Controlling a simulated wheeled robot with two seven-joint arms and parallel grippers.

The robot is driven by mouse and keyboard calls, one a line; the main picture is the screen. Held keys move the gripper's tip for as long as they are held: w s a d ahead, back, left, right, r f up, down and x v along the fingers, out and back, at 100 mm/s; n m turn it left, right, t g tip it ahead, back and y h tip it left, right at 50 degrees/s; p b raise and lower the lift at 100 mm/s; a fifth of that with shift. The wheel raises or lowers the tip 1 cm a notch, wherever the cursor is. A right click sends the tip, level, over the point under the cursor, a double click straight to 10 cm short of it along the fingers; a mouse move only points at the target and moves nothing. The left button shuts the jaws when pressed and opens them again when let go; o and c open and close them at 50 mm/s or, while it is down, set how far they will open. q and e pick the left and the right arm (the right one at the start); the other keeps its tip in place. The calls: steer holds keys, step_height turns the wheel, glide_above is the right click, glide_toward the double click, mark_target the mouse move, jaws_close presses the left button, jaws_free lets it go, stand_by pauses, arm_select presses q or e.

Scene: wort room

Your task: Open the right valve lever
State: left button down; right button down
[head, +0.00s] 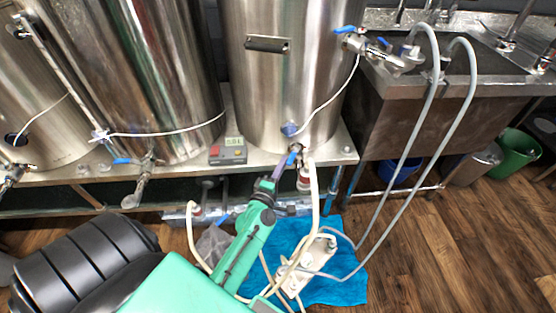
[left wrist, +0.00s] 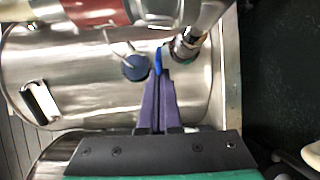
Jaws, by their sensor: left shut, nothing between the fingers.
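The right kettle's bottom valve (head: 298,160) has a blue lever (head: 294,149) at the lower front of the steel kettle. My left gripper (head: 289,158) reaches up to it from below. In the left wrist view, the purple fingers (left wrist: 160,76) are together, with nothing seen between them. Their tips are right at the blue lever (left wrist: 158,60), beside the metal valve fitting (left wrist: 187,43). I cannot tell whether they touch the lever. My right gripper is in neither view.
A small grey control box (head: 228,151) stands on the bench to the left. A pump (head: 305,262) with hoses sits on a blue towel (head: 345,285) below. A pale hose (head: 314,190) hangs close to the right of my gripper. The wooden floor at right is open.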

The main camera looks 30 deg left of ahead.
arm_select(q)
steer(key=shift+d+r+p, duration=0.1)
steer(key=shift+d+p, duration=0.65)
steer(key=shift+d, duration=0.05)
steer(key=shift+w+d+p, duration=0.2)
steer(key=shift+d, duration=0.3)
steer(key=shift+w+d+p, duration=0.15)
steer(key=shift+d, duration=0.35)
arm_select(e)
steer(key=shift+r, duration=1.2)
arm_select(q)
steer(key=shift+d, duration=0.1)
